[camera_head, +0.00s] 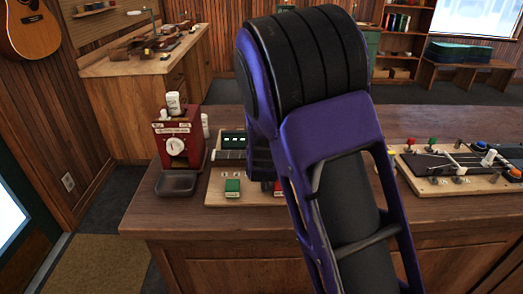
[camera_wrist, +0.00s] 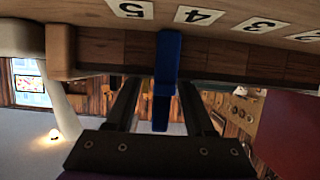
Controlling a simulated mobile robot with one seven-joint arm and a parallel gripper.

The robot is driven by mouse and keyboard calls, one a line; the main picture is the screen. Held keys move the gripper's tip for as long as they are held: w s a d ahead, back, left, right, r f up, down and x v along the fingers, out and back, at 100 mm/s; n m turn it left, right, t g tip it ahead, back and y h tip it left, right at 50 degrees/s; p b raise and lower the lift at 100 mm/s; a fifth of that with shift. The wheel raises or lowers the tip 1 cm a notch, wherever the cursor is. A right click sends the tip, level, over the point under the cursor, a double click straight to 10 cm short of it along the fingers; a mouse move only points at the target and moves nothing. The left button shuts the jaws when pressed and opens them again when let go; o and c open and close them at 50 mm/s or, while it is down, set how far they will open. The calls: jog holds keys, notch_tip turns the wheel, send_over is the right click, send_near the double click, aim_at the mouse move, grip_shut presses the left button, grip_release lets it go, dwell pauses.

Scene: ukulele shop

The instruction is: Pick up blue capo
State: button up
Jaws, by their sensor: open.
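The blue capo (camera_wrist: 167,65) is a slim upright shape in the middle of the wrist view. One end is against the pale wooden board (camera_wrist: 225,18) near the label marked 4. My gripper (camera_wrist: 160,84) is open, with one dark finger on each side of the capo in the picture. Gaps show between the capo and both fingers, and I cannot tell how deep it is between them. In the head view my purple arm covers the middle of the counter, so the gripper and the capo are hidden there.
On the wooden counter (camera_head: 200,218), a red machine with a dial (camera_head: 176,142) stands left. A green block (camera_head: 232,187) sits on a pale board beside my arm. A board with a black fretboard and several coloured knobs (camera_head: 455,165) lies right. The counter's front left is clear.

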grip_shut()
dwell(0.5)
jog(key=r+p, duration=0.1)
jog(key=r, duration=0.8)
jog(key=shift+a, duration=0.2)
jog(key=a+f+b, duration=0.1)
jog(key=f, duration=0.1)
jog(key=a+f+b, duration=0.1)
jog(key=f+b, duration=0.1)
jog(key=f, duration=0.1)
jog(key=a+f+b, duration=0.1)
jog(key=f+b, duration=0.1)
jog(key=shift+a+f, duration=0.4)
